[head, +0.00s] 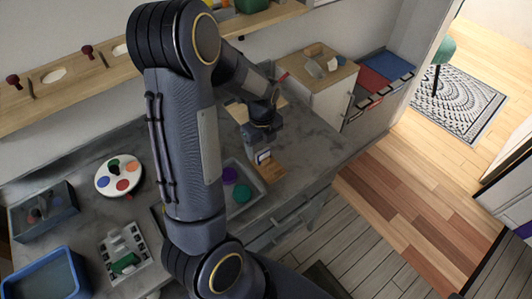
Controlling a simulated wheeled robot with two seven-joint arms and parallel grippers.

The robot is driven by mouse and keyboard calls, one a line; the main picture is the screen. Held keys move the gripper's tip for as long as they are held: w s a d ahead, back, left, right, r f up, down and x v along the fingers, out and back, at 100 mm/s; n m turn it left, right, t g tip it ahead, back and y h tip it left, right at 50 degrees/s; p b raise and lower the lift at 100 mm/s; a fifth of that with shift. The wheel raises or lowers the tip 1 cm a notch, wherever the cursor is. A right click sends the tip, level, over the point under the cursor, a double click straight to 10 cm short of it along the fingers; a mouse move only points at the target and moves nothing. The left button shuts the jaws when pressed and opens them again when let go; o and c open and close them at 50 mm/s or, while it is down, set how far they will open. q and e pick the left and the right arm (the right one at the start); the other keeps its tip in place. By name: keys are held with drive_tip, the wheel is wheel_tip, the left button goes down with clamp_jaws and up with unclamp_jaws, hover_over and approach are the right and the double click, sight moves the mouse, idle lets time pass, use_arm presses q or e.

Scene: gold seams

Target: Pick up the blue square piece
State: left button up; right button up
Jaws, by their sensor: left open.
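My left arm fills the middle of the head view and reaches over the grey worktop. My left gripper (264,158) is open, low at the right part of the worktop, just above or beside a small wooden block (268,173). I cannot tell whether it touches the block. I cannot pick out a blue square piece for certain; the gripper and arm hide part of the worktop. A shallow tray (262,192) beside the gripper holds a purple round piece (229,175) and a teal round piece (241,193). My right gripper is not in view.
A white palette with coloured spots (119,176), a grey bin (44,211), a blue bin (44,275) and a rack with a green item (125,262) stand at the left. A white cabinet (318,91) stands behind. The worktop right of the gripper is clear.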

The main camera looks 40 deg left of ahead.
sight(263, 151)
use_arm(q)
wheel_tip(263, 151, down, 4)
drive_tip(key=shift+w+f, duration=0.1)
drive_tip(key=c, duration=1.1)
